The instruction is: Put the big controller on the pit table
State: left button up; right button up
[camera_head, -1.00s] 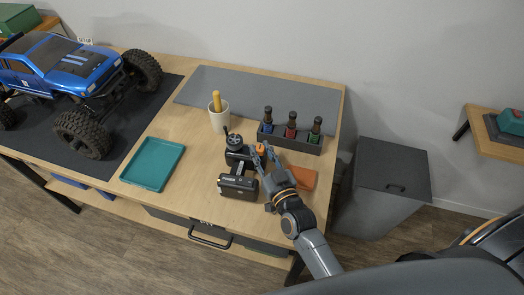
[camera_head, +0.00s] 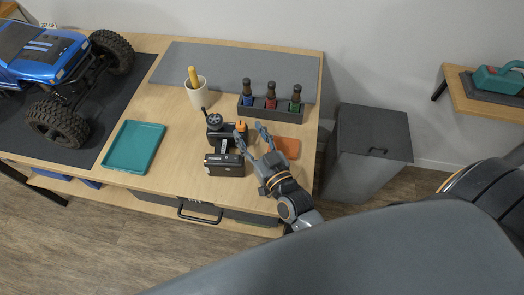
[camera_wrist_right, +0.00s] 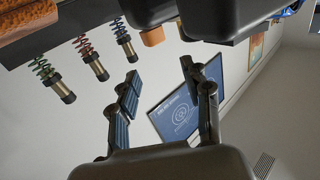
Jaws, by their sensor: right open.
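A black controller (camera_head: 224,165) with a round wheel on top and an orange-tipped part stands upright on the wooden bench (camera_head: 175,185). Its dark body also fills the top of the right wrist view (camera_wrist_right: 220,15). My right gripper (camera_head: 250,133) is open beside the controller's right side, its fingertips close to the orange-tipped part. In the right wrist view the two fingers (camera_wrist_right: 165,85) are spread with nothing between them. Whether a finger touches the controller is unclear. My left gripper is not in view. Which surface is the pit table I cannot tell.
A black rack (camera_head: 270,112) of several shocks and a white cup (camera_head: 196,92) stand behind the controller. An orange-brown block (camera_head: 287,147) lies right of it. A teal tray (camera_head: 133,147) and a blue truck (camera_head: 45,60) are left. A side table (camera_head: 490,103) is far right.

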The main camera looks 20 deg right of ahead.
jog(key=s, duration=0.7)
jog(key=shift+s+d+b, duration=0.3)
jog(key=shift+s+b, duration=0.05)
jog(key=shift+b, duration=0.05)
